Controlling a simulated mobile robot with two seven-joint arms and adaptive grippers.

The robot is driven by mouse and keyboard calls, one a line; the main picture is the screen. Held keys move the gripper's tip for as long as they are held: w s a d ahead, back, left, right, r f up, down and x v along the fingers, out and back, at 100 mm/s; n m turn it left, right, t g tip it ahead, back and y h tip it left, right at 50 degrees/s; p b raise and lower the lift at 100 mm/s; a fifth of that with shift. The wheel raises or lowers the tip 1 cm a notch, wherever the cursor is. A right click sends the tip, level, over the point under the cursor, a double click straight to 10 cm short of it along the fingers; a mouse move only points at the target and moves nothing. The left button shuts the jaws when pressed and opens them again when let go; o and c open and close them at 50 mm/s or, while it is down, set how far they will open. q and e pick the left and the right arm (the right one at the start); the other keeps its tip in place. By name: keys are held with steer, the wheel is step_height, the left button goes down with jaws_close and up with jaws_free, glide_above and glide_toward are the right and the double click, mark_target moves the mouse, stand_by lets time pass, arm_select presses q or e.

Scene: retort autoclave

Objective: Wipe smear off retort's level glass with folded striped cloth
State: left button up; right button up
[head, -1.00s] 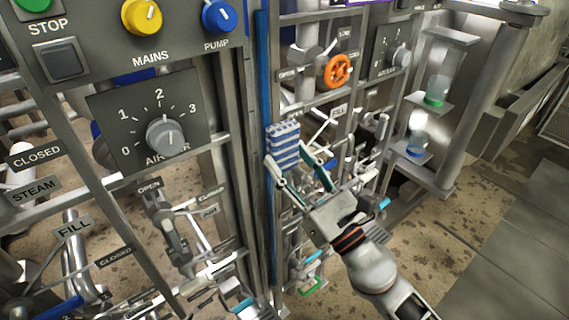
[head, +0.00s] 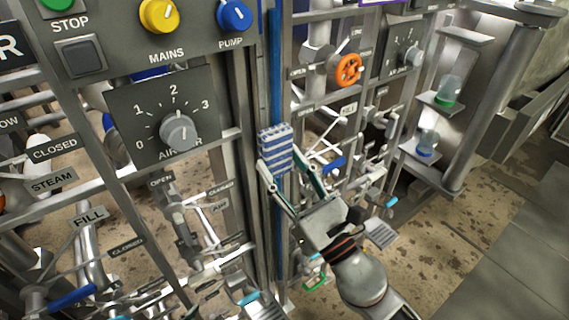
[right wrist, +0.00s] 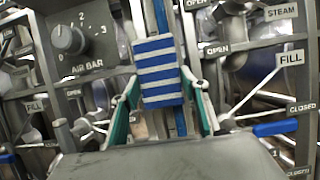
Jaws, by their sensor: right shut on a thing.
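The folded blue-and-white striped cloth (head: 275,146) is held upright in my right gripper (head: 282,172), whose fingers are shut on its sides. The level glass looks to be the tall narrow blue column (head: 277,62) between the two panel sections. The cloth overlaps this column in the head view. In the right wrist view the cloth (right wrist: 158,70) also lies in front of the blue column (right wrist: 160,16), which shows above and below it. I cannot tell whether the cloth touches the glass. No smear can be made out. My left gripper is not in view.
A grey panel with the AIR BAR dial (head: 180,132) stands left of the column. An orange handwheel (head: 348,70), valve levers and pipes crowd the right side. Shelves with small jars (head: 449,92) stand farther right. Open floor (head: 500,240) lies at lower right.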

steer(key=shift+s+d, duration=0.65)
steer(key=shift+s, duration=0.2)
steer(key=shift+s+d, duration=0.6)
steer(key=shift+s, duration=0.25)
arm_select(q)
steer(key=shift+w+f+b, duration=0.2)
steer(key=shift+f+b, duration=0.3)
steer(key=shift+b, duration=0.05)
arm_select(e)
steer(key=s+d, duration=0.1)
steer(key=s, duration=0.1)
steer(key=s+d, duration=0.1)
steer(key=shift+s+d, duration=0.4)
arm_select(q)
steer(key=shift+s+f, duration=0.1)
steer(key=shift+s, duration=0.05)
